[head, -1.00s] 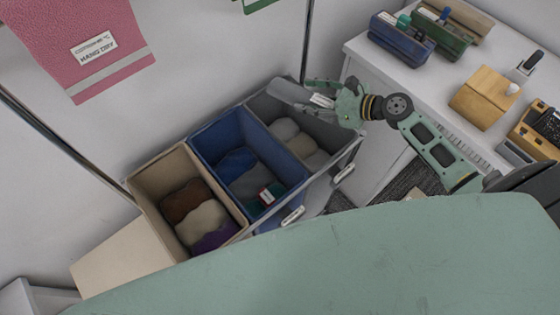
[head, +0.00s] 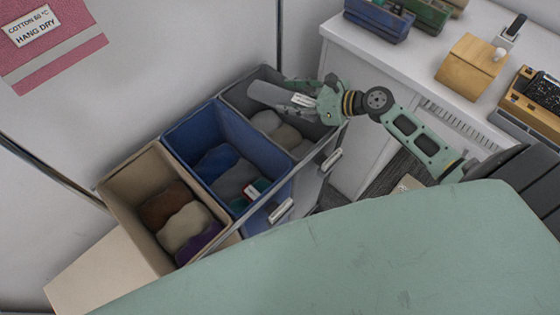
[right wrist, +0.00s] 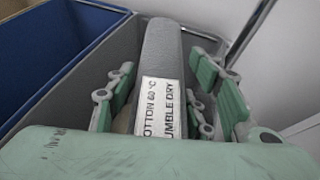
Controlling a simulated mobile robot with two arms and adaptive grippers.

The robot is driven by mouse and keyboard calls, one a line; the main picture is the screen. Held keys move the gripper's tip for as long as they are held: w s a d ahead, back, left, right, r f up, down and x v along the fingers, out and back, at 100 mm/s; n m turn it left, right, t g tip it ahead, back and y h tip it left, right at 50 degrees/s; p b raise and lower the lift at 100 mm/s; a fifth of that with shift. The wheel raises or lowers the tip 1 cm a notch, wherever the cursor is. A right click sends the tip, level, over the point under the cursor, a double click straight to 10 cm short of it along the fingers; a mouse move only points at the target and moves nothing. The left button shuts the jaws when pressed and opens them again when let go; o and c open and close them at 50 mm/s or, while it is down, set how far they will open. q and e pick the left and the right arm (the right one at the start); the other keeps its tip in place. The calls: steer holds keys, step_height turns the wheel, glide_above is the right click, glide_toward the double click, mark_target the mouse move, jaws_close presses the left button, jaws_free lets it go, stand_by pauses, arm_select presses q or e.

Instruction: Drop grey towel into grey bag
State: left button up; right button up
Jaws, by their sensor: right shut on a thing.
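A rolled grey towel (head: 269,95) with a white label is held in my right gripper (head: 314,99). In the right wrist view the towel (right wrist: 160,58) lies between the fingers (right wrist: 158,95), its label reading cotton 60 °C, tumble dry. The grey bag (head: 236,97) is the rightmost of three joined fabric compartments. The towel is over its opening, near the back wall. The bag holds several pale rolled cloths (head: 279,130). The bag wall (right wrist: 75,80) shows left of the towel in the right wrist view. My left gripper is not seen.
A blue compartment (head: 176,132) with blue, grey and dark green cloths adjoins the grey bag. A beige compartment (head: 113,186) holds brown, cream and purple cloths. A white counter (head: 400,70) with boxes stands right. A pink towel (head: 60,45) hangs at upper left.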

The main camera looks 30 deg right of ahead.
steer(key=o, duration=1.3)
steer(key=shift+o, duration=0.2)
steer(key=shift+s+d, duration=0.15)
steer(key=v, duration=1.1)
steer(key=shift+s+d+r, duration=0.15)
steer(key=shift+s, duration=0.1)
